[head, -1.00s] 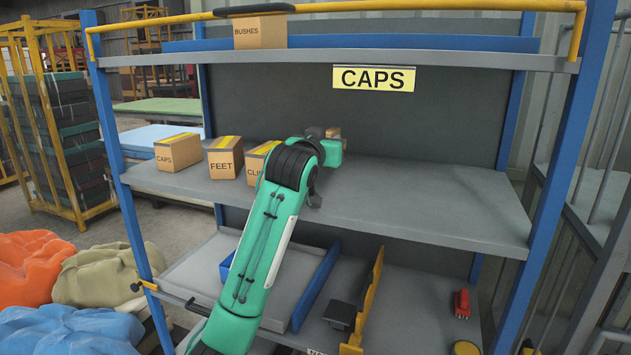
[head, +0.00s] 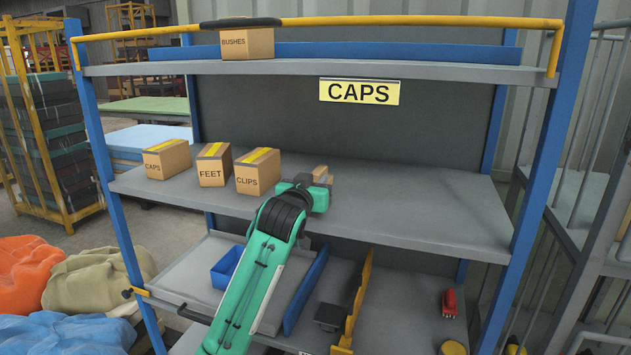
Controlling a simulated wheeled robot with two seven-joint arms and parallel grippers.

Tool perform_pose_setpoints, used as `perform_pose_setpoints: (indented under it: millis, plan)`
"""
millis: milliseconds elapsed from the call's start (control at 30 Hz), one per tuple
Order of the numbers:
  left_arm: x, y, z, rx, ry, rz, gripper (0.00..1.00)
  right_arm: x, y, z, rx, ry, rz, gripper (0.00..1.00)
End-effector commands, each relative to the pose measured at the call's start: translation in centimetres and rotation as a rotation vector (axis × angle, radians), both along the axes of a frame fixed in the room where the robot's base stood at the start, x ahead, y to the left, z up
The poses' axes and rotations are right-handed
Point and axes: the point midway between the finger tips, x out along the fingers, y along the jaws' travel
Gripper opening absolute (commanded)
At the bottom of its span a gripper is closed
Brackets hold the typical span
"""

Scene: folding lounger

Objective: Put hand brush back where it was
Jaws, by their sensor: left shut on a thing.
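My left gripper (head: 318,190) is over the front part of the middle shelf, to the right of the CLIPS box. It is shut on a small brown, wooden-looking thing (head: 320,172), taken to be the hand brush. Only its top shows above the gripper, and the rest is hidden behind the gripper and wrist. I cannot tell whether it touches the shelf (head: 420,205). My right gripper is not in view.
The CAPS box (head: 166,160), FEET box (head: 214,166) and CLIPS box (head: 257,173) stand on the middle shelf's left. Its right side is clear. Above are a CAPS sign (head: 359,92) and a BUSHES box (head: 247,44). Below are a blue bin (head: 226,267) and a red item (head: 449,303).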

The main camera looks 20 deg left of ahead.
Motion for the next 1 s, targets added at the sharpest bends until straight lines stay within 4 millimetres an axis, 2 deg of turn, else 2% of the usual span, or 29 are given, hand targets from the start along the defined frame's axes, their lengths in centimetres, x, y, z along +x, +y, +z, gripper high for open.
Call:
perform_pose_setpoints:
  millis: [67, 100, 200, 533, 633, 767, 1000]
  plan:
    - [0.0, 0.0, -0.2, 0.000, 0.000, 0.000, 0.00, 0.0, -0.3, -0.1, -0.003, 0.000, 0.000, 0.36]
    - [0.0, 0.0, -0.3, 0.000, 0.001, 0.000, 0.22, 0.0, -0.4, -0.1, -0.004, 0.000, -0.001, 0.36]
    - [0.0, 0.0, -0.2, 0.000, 0.000, 0.000, 0.41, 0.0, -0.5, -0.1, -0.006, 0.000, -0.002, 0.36]
    - [0.0, 0.0, 0.1, 0.000, -0.001, 0.000, 0.41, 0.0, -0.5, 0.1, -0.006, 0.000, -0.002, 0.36]
    - [-0.6, 0.0, -0.1, 0.000, -0.001, 0.000, 0.41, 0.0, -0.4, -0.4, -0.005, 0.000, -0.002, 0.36]
    - [-2.4, 0.1, -0.3, 0.000, -0.002, 0.000, 0.41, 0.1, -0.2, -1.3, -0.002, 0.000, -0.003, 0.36]
    - [-7.2, 0.2, -0.3, 0.001, -0.003, 0.000, 0.41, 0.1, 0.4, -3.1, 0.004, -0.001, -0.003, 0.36]
